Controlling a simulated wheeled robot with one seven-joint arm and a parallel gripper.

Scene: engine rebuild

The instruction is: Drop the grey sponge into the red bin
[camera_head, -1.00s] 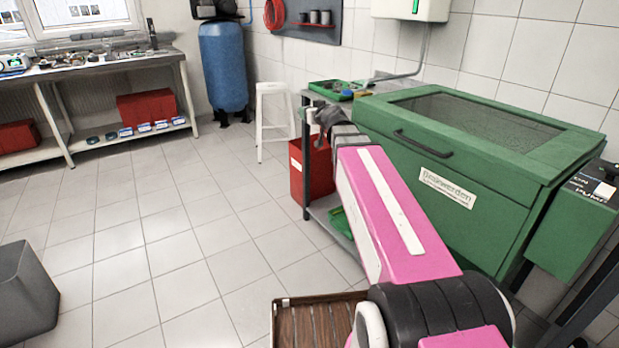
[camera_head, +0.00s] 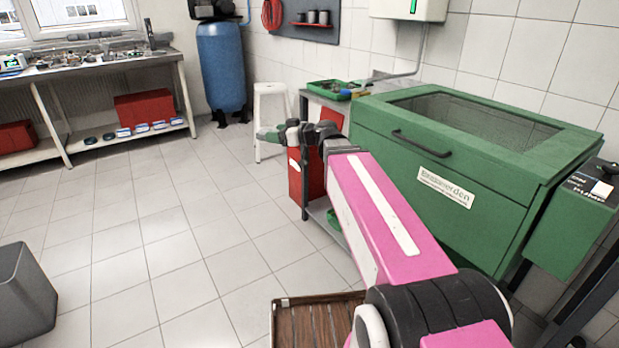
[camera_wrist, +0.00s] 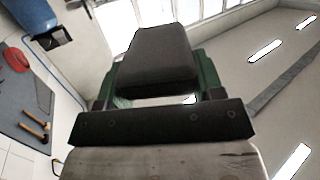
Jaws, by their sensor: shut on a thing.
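The grey sponge (camera_wrist: 158,62) is a dark grey block held between the green fingers of my gripper (camera_wrist: 155,95) in the wrist view. In the head view my gripper (camera_head: 270,134) is shut and points left, at the height of the top of the red bin or above it. The sponge is hard to make out there. The red bin (camera_head: 314,178) stands beside the green washing cabinet, behind and below my gripper and wrist. My arm hides its top opening, so I cannot see inside.
The green cabinet (camera_head: 440,185) stands right of the bin. A green tray (camera_head: 325,90) with small items sits on the stand behind. A white stool (camera_head: 270,115) and blue tank (camera_head: 221,68) are at the back.

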